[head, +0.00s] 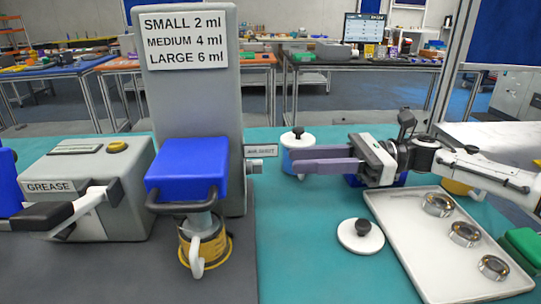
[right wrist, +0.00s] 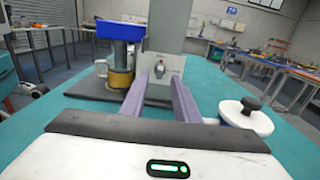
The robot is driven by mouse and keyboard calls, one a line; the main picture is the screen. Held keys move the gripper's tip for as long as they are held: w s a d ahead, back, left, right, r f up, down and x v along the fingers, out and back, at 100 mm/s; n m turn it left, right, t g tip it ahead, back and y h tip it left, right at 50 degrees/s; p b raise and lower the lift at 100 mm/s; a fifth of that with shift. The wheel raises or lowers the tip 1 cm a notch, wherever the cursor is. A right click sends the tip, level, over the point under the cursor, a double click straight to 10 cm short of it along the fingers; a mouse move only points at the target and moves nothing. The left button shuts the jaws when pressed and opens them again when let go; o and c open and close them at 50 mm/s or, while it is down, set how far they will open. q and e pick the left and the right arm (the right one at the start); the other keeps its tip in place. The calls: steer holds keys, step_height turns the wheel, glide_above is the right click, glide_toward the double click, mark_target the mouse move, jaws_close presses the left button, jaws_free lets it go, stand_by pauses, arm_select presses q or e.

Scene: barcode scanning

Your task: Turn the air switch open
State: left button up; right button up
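The air switch (head: 256,166) is a small grey fitting on the right side of the tall grey column, under a small label plate (head: 261,151). In the right wrist view the switch (right wrist: 159,69) shows as a small knob with a reddish mark on a pale plate. My right gripper (head: 291,160) is open, with its two purple fingers pointing left toward the switch. In the right wrist view the fingers (right wrist: 160,80) are apart with nothing between them, and the switch appears between and beyond their tips. A gap remains in the head view.
A grease box (head: 90,190) and blue-topped dispenser (head: 187,168) with a cup (head: 205,247) under it stand left. A lidded jar (head: 298,150) stands behind my right fingers. A loose lid (head: 360,235) and tray (head: 415,255) with metal rings are right. The teal mat's front middle is clear.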

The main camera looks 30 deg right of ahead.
mark_target(254, 167)
steer(key=p+x, duration=0.1)
steer(key=x, duration=0.5)
steer(key=shift+w+a, duration=0.2)
steer(key=shift+a, duration=0.05)
jaws_close()
